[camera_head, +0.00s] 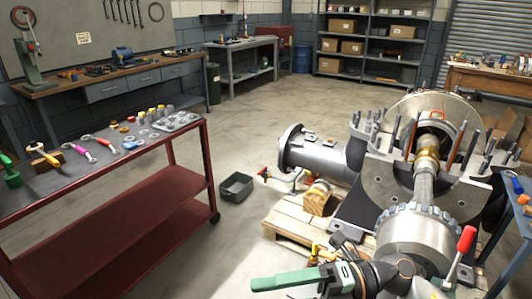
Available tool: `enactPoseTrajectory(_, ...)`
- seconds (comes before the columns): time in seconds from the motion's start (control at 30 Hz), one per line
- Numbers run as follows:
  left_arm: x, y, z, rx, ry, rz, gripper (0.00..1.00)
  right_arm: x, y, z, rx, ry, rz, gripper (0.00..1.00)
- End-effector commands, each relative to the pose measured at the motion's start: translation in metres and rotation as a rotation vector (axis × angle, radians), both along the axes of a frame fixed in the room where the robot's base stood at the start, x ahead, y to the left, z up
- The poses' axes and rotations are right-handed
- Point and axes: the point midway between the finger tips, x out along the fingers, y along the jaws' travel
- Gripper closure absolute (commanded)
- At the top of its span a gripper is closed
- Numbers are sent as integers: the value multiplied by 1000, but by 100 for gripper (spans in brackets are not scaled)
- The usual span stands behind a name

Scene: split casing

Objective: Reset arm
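The split casing (385,185) stands open at the right, with upright studs along its flange and a shaft (424,186) lying through its middle. A large toothed metal coupling or drum (415,235) is at its near end. My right arm shows at the bottom, right of centre, with a dark gripper (343,277) in front of the casing. A green handle-like piece (290,280) sticks out to the left at the gripper; whether the fingers are shut on it cannot be told. My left gripper is not in view.
A red cart (105,218) at the left carries hand tools and small parts. A wooden pallet (285,218) and a red-handled lever (466,240) are close to my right arm. The middle floor is clear.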

Motion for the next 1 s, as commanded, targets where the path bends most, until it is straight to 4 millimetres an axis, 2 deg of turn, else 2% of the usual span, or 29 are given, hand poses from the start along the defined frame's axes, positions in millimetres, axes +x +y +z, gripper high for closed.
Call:
enactPoseTrajectory(0.03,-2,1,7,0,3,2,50,5,5,15,126,100,-79,0)
enactPoseTrajectory(0.1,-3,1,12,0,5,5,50,22,1,28,284,241,-214,0)
enactPoseTrajectory(0.2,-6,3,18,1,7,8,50,51,-18,26,470,466,-433,0)
enactPoseTrajectory(0.27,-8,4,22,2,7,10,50,67,-35,12,557,614,-577,0)
enactPoseTrajectory(0.37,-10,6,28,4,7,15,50,84,-70,-31,658,873,-831,0)
enactPoseTrajectory(0.4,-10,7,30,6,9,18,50,84,-85,-55,682,984,-935,0)
enactPoseTrajectory(0.47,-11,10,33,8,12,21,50,77,-106,-96,700,1152,-1090,0)
enactPoseTrajectory(0.53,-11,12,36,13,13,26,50,58,-126,-142,698,1335,-1251,0)
enactPoseTrajectory(0.6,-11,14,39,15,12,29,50,32,-140,-183,678,1499,-1384,0)
enactPoseTrajectory(0.7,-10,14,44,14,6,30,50,-9,-152,-227,633,1690,-1527,0)
enactPoseTrajectory(0.83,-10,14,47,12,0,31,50,-50,-158,-260,579,1853,-1636,0)
enactPoseTrajectory(0.9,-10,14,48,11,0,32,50,-62,-159,-269,561,1901,-1666,0)
enactPoseTrajectory(1.0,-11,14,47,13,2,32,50,-70,-160,-274,548,1930,-1683,0)
